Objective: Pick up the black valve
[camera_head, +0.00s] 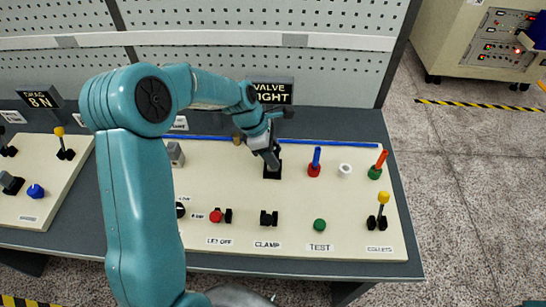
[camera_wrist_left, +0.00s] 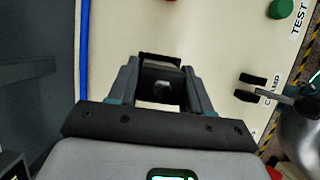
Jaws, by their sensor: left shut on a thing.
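The black valve (camera_head: 272,174) stands on the cream panel below a sign whose visible text reads "VALVE" and "IGHT". My left gripper (camera_head: 268,151) reaches down onto it from above and is shut on its upper part. In the left wrist view, the black valve (camera_wrist_left: 161,84) sits between the two fingers of my left gripper (camera_wrist_left: 160,97). The fingers hide its sides, and in the head view the gripper hides its top. I cannot tell whether it is lifted off the panel.
A red holder with a blue peg (camera_head: 315,163), a white ring (camera_head: 345,170) and a green holder with an orange peg (camera_head: 378,166) stand to the right. The black clamp (camera_head: 268,218) and green test button (camera_head: 320,225) are nearer the front. A blue strip (camera_head: 340,143) runs behind.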

